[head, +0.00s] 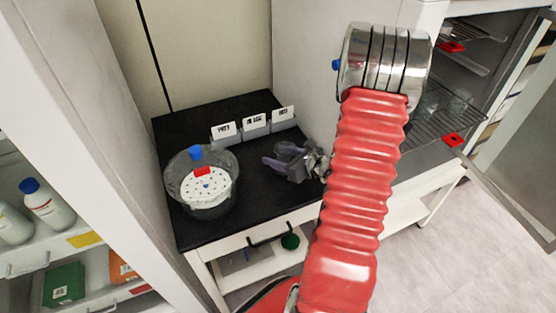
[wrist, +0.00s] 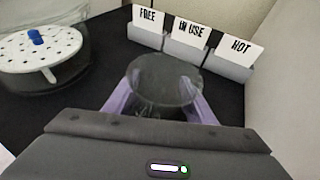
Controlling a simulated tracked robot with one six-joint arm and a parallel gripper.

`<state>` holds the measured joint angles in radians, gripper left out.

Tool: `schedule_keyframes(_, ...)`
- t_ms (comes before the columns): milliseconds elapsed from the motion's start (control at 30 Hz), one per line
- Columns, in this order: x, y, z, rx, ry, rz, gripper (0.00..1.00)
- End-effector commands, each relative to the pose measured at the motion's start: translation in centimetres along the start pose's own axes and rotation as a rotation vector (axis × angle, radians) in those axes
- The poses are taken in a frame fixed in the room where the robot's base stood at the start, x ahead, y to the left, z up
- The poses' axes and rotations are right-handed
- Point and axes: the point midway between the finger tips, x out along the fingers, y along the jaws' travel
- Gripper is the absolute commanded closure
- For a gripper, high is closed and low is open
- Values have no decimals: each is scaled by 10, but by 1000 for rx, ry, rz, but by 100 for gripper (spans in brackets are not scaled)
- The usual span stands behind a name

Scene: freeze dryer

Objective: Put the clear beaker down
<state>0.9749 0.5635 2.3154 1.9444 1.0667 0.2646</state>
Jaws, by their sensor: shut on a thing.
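The clear beaker (wrist: 165,82) is between the purple fingers of my gripper (wrist: 160,95) in the wrist view. Its round rim shows, and its lower part is hidden behind the gripper body. In the head view my gripper (head: 272,162) is over the right part of the black countertop (head: 252,195), in front of the label holders. The beaker cannot be made out clearly there. I cannot tell whether its base touches the countertop.
Three label holders, FREE (wrist: 148,27), IN USE (wrist: 188,42) and HOT (wrist: 234,56), stand along the back. A clear round vessel with a white perforated plate (head: 205,187) stands at the left. The freeze dryer's open chamber with wire shelves (head: 440,115) is at the right. Bare countertop lies between vessel and gripper.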

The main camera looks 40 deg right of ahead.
Motion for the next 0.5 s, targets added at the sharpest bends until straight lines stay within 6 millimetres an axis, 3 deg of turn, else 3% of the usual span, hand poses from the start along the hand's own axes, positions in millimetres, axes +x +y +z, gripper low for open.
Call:
schedule_keyframes(200,7,0,-16,1,-1,0,73)
schedule_keyframes(500,8,0,-17,-1,-1,0,73)
